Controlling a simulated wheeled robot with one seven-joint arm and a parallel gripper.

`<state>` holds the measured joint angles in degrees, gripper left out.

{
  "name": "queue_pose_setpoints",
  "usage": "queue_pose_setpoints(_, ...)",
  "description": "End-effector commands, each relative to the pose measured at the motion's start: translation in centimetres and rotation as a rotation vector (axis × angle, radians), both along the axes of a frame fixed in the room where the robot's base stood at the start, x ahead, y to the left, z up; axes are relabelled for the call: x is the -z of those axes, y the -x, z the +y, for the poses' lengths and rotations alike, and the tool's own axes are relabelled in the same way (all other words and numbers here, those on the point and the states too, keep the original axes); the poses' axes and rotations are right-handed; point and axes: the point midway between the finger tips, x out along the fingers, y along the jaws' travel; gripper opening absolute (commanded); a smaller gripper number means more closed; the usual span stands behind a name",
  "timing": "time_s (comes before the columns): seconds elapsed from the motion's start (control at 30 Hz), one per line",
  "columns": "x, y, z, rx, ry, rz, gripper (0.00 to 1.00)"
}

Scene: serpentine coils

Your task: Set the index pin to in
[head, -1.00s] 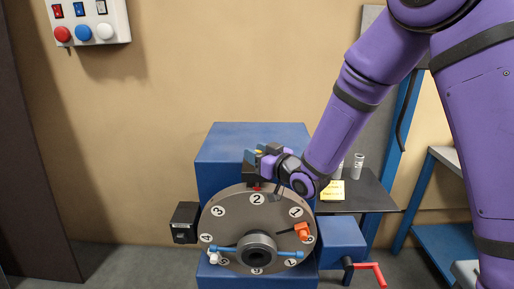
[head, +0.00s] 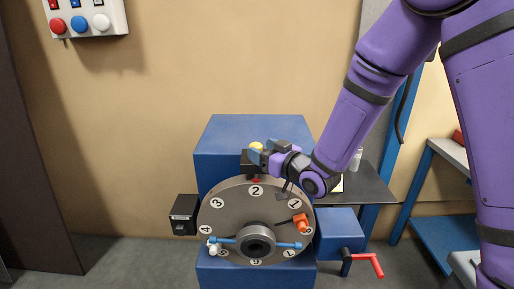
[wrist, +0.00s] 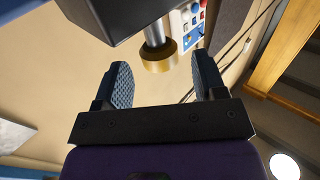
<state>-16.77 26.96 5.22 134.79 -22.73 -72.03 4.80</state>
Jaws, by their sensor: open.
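The index pin has a yellow-gold knob (head: 257,146) above a black housing at the top of the round grey dial plate (head: 231,199). In the wrist view the knob (wrist: 160,61) sits on a silver shaft that comes out of the dark housing; a length of shaft shows between them. My gripper (head: 266,151) is open at the right of the knob in the head view. In the wrist view my gripper's two blue ridged fingers (wrist: 163,80) stand apart, with the knob ahead of the gap and nothing held between them.
The dial has numbered marks, an orange clamp (head: 301,222) and a blue-armed hub (head: 257,242). A red crank (head: 369,263) sticks out at lower right. A black box (head: 184,214) is at left. A switch panel (head: 87,16) hangs on the wall.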

Motion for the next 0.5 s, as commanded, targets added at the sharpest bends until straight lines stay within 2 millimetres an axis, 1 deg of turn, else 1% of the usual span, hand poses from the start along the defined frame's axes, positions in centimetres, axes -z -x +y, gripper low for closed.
queue_pose_setpoints(0.03,0.0,0.7,-0.8,0.002,0.001,0.001,0.64)
queue_pose_setpoints(0.2,0.1,3.1,-3.0,0.002,0.001,0.003,0.64)
queue_pose_setpoints(0.3,0.0,4.2,-4.0,0.001,0.001,0.002,0.64)
queue_pose_setpoints(0.5,0.1,5.4,-5.1,0.000,0.001,0.002,0.64)
